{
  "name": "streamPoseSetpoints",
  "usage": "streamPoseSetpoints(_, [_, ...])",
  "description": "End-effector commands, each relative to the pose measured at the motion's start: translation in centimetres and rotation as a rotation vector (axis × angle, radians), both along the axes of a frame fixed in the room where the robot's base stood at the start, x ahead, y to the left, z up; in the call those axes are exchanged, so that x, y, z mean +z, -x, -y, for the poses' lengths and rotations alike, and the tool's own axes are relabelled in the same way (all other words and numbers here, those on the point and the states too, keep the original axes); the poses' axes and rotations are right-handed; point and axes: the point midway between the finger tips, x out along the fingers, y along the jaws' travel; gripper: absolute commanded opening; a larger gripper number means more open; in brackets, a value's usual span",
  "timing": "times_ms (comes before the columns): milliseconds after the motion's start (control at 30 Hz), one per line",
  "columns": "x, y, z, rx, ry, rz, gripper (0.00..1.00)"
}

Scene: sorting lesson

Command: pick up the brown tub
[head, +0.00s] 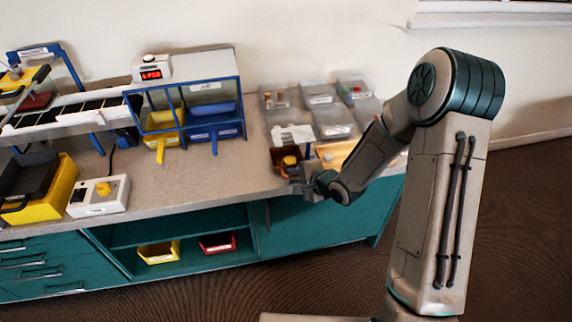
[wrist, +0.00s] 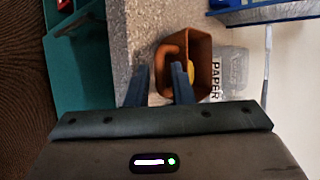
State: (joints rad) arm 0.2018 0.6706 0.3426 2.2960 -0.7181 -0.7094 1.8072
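The brown tub (head: 279,157) stands near the front edge of the counter in the head view, with something yellow (head: 289,161) inside. In the wrist view the tub (wrist: 203,47) lies just ahead of my fingers, open side facing the camera, with the yellow thing partly hidden behind my right finger. My gripper (head: 312,181) is at the tub's near right side in the head view. In the wrist view my gripper (wrist: 160,66) has its fingers apart. The right finger overlaps the tub and the left is beside it. I cannot tell whether they touch it.
Clear bins (head: 321,101) stand behind the tub, and a clear one labelled PAPER (wrist: 232,68) is close beside it in the wrist view. An orange-tan tray (head: 335,153) is to its right. A blue rack (head: 184,110) with yellow and blue bins stands left. Counter between is free.

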Motion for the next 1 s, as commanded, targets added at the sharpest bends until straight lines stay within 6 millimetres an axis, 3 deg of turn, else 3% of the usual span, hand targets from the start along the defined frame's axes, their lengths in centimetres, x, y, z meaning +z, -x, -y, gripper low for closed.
streamPoseSetpoints(200, [0.0, -0.1, 0.0, -0.001, 0.000, 0.000, 0.21])
streamPoseSetpoints(300, [0.0, -0.1, 0.0, -0.001, 0.000, 0.000, 0.00])
streamPoseSetpoints(733, [0.2, -0.1, 0.0, -0.001, 0.000, 0.000, 0.00])
streamPoseSetpoints(1000, [1.8, -0.1, 0.0, -0.002, -0.001, -0.001, 0.00])
